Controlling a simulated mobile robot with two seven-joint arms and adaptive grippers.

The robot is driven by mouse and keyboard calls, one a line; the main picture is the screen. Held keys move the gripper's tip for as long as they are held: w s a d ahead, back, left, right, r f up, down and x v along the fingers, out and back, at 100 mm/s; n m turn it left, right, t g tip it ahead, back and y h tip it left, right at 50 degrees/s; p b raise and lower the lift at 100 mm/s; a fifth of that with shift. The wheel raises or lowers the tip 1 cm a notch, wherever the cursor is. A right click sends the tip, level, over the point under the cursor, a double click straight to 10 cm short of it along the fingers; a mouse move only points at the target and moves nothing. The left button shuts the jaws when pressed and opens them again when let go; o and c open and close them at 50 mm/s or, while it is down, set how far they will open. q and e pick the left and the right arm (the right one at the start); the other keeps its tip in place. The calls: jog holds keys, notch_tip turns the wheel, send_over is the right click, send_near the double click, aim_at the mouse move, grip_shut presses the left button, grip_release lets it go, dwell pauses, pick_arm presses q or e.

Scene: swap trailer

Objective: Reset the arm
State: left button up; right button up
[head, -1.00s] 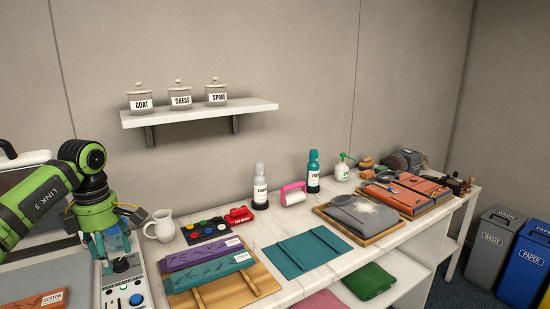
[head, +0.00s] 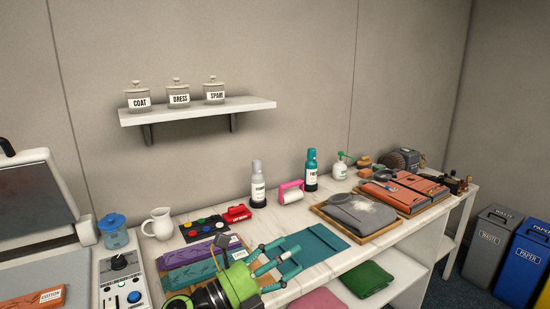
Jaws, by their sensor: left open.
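My left arm comes in low at the bottom of the head view, green and black. Its gripper (head: 284,263) has teal fingers spread apart and empty, pointing right. It is over the counter, in front of the folded teal cloth (head: 322,244), and hides part of that cloth and of the board with the purple and teal folded cloths (head: 196,263). I cannot tell from this view whether the fingers touch the cloth. My right gripper is not in view.
A control box with a black knob (head: 121,267) and a blue-lidded jar (head: 114,231) stand at the left. A white pitcher (head: 160,224), bottles (head: 258,184) and a pink-handled lint roller (head: 291,192) line the back. A tray with grey cloth (head: 360,211) lies to the right.

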pick_arm(q)
jog(key=a+f+n+t+y, duration=0.6)
jog(key=a+n+t+y, duration=0.35)
jog(key=n, duration=1.05)
jog(key=s+a+f+n+g+y, duration=0.8)
jog(key=s+a+f+n, duration=0.15)
jog(key=f, duration=0.45)
jog(key=s+a+f+n+g, duration=0.1)
jog(key=s+f+n+g, duration=0.3)
jog(key=s, duration=0.6)
jog(key=s+a+f+n+g, duration=0.15)
jog(key=s+f+g, duration=0.3)
jog(key=s, duration=0.55)
notch_tip(320, 180, down, 24)
jog(key=s+r+g, duration=0.1)
jog(key=s, duration=0.2)
jog(key=s+a+f+g, duration=0.1)
jog(key=s+a+f, duration=0.1)
jog(key=s+f, duration=1.3)
jog(key=shift+s+a+g, duration=0.3)
jog(key=shift+s+a, duration=0.05)
jog(key=shift+s, duration=0.05)
